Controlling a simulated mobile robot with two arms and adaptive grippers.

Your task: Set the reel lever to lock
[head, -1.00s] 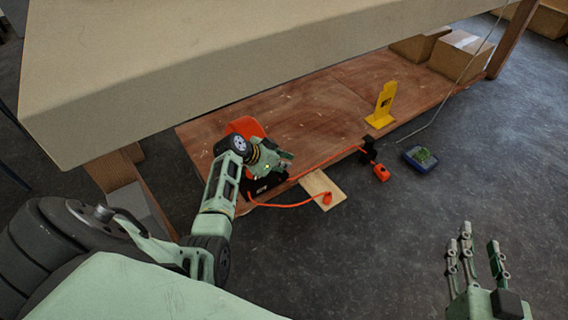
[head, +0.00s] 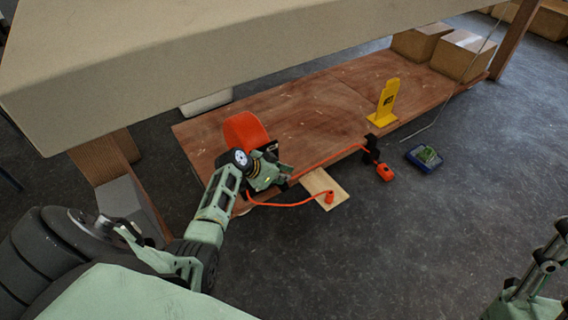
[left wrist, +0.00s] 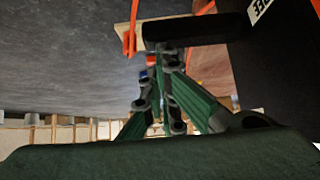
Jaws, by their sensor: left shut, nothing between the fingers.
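The orange cable reel (head: 245,132) stands on the low wooden shelf, partly hidden by my left arm. My left gripper (head: 284,173) is shut and empty at the reel's front right side. Its closed fingers (left wrist: 165,60) also show in the left wrist view. Just beyond them there is a black bar (left wrist: 200,28), which may be the lever; I cannot tell whether the fingers touch it. A white label (left wrist: 258,9), readable only as "EE", is on the dark panel beside it. My right gripper (head: 545,262) is cut off at the lower right edge.
An orange cable (head: 285,205) runs to a plug on a small wooden board (head: 322,187). An orange connector (head: 385,172), a yellow stand (head: 384,103) and a blue tray (head: 424,157) are to the right. The thick tabletop (head: 220,50) overhangs the shelf.

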